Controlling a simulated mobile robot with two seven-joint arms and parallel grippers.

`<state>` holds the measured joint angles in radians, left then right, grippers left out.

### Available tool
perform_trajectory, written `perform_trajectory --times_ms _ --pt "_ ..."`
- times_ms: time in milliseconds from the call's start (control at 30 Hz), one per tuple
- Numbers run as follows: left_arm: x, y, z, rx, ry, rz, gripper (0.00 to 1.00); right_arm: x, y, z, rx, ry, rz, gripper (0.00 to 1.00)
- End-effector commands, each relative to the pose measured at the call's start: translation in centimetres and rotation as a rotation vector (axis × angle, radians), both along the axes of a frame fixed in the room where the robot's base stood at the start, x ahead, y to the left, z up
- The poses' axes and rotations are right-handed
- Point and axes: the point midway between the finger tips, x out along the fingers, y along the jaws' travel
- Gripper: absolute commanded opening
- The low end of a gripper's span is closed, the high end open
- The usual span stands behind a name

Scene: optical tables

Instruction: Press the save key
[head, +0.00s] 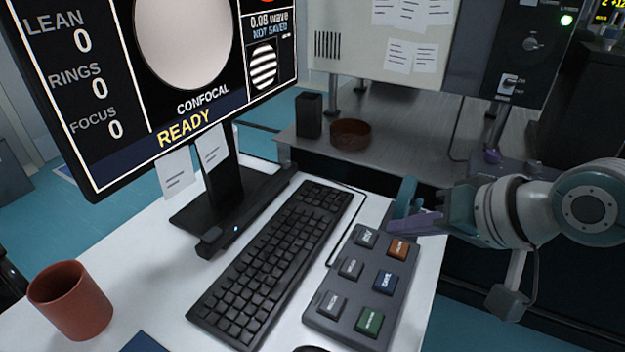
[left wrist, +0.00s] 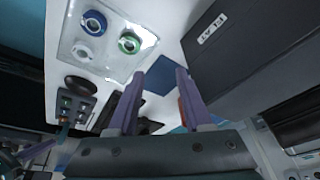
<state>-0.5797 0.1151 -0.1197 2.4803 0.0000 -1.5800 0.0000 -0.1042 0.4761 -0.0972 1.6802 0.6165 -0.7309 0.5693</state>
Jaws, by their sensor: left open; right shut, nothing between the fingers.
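The dark keypad (head: 342,292) lies on the white desk right of the keyboard, with grey, orange, blue and green keys. The blue key (head: 384,282), right column middle, has a small label that seems to read SAVE. My right gripper (head: 394,226) is shut and empty, its purple finger tip over the keypad's far end near the orange key (head: 398,249). I cannot tell if it touches. The monitor (head: 190,70) reads READY and NOT SAVED. My left gripper (left wrist: 160,74) is open and empty in the left wrist view, where the keypad (left wrist: 72,106) shows at left.
The keyboard (head: 270,265) and a red-brown mug (head: 70,300) stand on the desk. A black holder (head: 309,115) and a brown bowl (head: 350,133) stand on the back table. The left wrist view shows a clear tray (left wrist: 85,58) and a dark box labelled FLAT (left wrist: 240,50).

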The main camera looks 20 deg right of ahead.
Motion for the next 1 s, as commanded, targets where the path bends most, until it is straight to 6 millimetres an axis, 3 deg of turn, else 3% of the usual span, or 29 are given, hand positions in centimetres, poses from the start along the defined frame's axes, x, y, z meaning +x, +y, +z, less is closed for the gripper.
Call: perform_trajectory --times_ms 367,833,1000 --pt "0.0 0.2 -1.1 0.007 0.001 -0.005 0.50 0.0 0.0 -1.0 -0.001 0.000 0.002 0.00" --pt "0.0 0.2 -7.6 0.008 0.001 -0.006 0.50 -0.1 0.0 -6.8 -0.003 0.000 0.002 0.00" --pt "0.0 0.2 -8.5 0.007 0.002 -0.005 0.50 0.0 0.0 -8.3 -0.002 0.000 0.001 0.00"
